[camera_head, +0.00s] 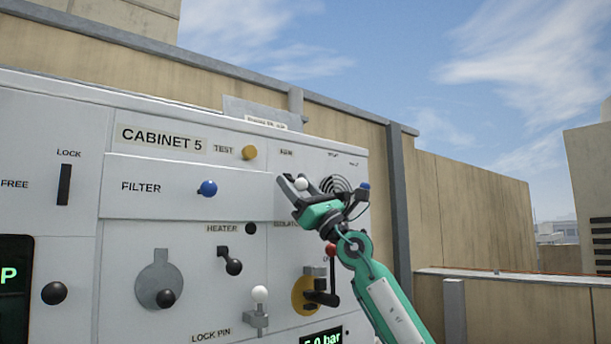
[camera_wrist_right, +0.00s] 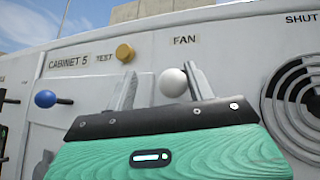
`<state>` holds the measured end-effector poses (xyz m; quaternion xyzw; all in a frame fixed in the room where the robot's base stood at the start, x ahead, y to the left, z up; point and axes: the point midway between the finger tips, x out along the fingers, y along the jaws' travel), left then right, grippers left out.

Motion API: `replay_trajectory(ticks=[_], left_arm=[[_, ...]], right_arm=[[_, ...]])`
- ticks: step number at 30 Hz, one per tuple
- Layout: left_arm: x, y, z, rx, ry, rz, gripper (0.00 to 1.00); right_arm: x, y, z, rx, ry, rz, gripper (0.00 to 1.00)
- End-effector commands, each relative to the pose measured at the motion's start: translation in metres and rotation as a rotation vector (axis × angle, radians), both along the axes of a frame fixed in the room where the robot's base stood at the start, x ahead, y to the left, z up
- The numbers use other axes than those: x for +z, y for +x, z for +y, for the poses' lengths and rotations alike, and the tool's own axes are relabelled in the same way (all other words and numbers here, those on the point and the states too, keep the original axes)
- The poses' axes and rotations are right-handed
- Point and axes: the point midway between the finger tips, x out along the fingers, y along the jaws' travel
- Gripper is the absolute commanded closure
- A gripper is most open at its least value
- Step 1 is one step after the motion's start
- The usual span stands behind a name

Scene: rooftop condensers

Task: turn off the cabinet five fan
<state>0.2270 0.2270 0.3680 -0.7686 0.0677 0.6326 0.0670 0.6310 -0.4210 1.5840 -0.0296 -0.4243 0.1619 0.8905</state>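The Cabinet 5 panel (camera_head: 130,185) fills the left and middle of the head view. Its fan control ends in a white ball (camera_head: 301,184), which sits below the FAN label (camera_head: 286,152). The white ball also shows in the right wrist view (camera_wrist_right: 173,82). My right gripper (camera_head: 291,182) is at the ball with its fingers apart, one on each side. In the right wrist view the ball lies nearer the right finger; I cannot tell whether they touch. The ball's stem is hidden behind the gripper. My left gripper is in neither view.
A yellow TEST knob (camera_head: 250,152) and a blue FILTER knob (camera_head: 208,188) stand left of the fan control. A round black grille (camera_wrist_right: 301,96) is to its right. Below are the black HEATER lever (camera_head: 232,264), a white-topped lock pin (camera_head: 260,295) and a yellow-backed valve (camera_head: 305,296).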

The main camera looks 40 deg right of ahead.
Motion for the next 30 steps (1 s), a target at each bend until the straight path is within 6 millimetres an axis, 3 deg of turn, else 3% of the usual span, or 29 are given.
replay_trajectory(ticks=[8, 11, 21, 30], left_arm=[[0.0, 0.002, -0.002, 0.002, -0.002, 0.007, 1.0], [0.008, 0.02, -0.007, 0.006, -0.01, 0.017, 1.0], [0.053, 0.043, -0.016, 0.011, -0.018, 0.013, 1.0], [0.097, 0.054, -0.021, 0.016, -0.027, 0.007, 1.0]], right_arm=[[-0.008, -0.006, -0.001, 0.001, -0.003, -0.002, 0.5], [-0.019, -0.014, -0.005, 0.001, -0.003, 0.0, 0.5], [-0.066, -0.05, -0.018, 0.006, -0.001, 0.003, 0.5], [-0.094, -0.075, -0.028, 0.011, 0.003, 0.003, 0.5]])
